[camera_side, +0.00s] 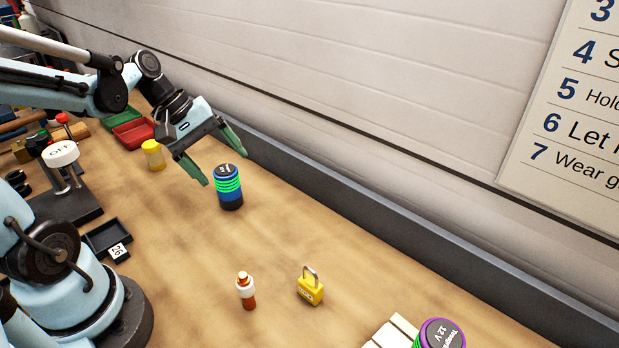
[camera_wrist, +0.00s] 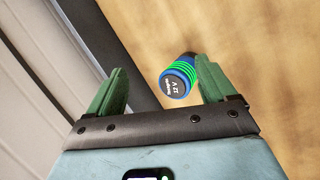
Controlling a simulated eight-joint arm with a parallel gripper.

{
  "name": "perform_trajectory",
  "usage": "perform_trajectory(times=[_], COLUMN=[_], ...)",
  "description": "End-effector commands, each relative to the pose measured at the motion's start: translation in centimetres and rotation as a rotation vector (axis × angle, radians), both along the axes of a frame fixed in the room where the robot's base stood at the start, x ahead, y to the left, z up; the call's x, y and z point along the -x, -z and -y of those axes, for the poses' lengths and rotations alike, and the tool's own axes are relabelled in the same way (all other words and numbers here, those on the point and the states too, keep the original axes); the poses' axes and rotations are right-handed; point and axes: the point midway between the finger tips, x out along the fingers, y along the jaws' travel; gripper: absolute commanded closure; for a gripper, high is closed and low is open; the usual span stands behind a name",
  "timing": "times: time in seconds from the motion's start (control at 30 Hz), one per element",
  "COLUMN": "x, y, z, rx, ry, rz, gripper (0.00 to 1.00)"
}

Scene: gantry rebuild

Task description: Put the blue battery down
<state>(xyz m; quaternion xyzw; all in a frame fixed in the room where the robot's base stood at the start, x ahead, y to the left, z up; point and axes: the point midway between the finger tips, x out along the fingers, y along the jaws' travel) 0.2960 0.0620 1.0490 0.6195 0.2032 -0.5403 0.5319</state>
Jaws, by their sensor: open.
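The blue battery (camera_side: 229,189) is a cylinder with a dark top, green rings and a dark base. It stands upright on the wooden bench (camera_side: 290,240). My gripper (camera_side: 223,168) is open, with its two green fingers spread apart above and behind the battery. In the wrist view the battery (camera_wrist: 180,79) shows between the fingers, nearer the right one, which hides a little of its side. My gripper (camera_wrist: 160,88) holds nothing in that view.
A yellow padlock (camera_side: 311,288) and an orange-and-white bottle (camera_side: 246,290) stand in front. A purple-ringed battery (camera_side: 439,335) is at the bottom right. A yellow jar (camera_side: 153,155), a red tray (camera_side: 134,133) and a small black tray (camera_side: 103,238) are left. A grey ledge (camera_side: 330,190) runs along the wall.

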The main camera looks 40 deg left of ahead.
Motion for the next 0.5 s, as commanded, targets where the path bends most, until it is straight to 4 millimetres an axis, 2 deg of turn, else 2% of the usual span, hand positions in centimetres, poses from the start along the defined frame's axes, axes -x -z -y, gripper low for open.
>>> perform_trajectory(times=[0.03, 0.2, 0.4, 0.5], x=[-0.2, 0.1, 1.6, 2.5], y=[0.1, 0.1, 0.0, 0.0], z=[-1.3, -4.8, -8.9, -10.3], rx=[0.093, 0.415, 0.747, 0.855], ry=[-0.102, -0.384, -0.608, -0.665], rz=[-0.038, -0.161, -0.275, -0.312], gripper=[0.16, 0.16, 0.16, 0.16])
